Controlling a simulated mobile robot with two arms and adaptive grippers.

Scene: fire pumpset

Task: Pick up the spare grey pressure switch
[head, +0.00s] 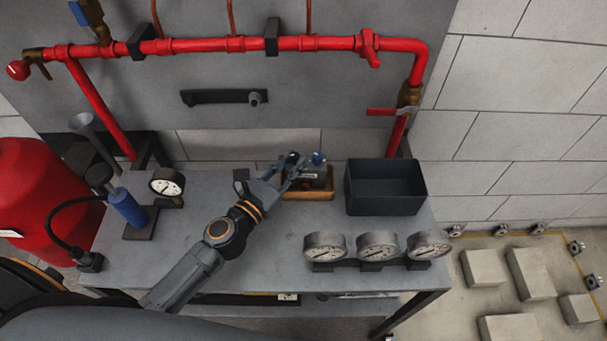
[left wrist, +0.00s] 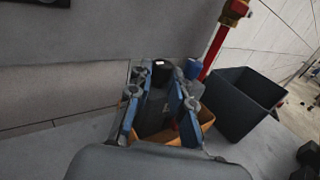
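The gripper looks open; I cannot tell whether a finger touches the switch. My right gripper is not in view.
A dark empty bin (head: 385,207) stands right of the tray. Three gauges (head: 377,246) line the front right of the bench (head: 190,244). A gauge and blue cylinder (head: 128,207) stand at left. A red pipe (head: 310,44) runs along the back panel.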

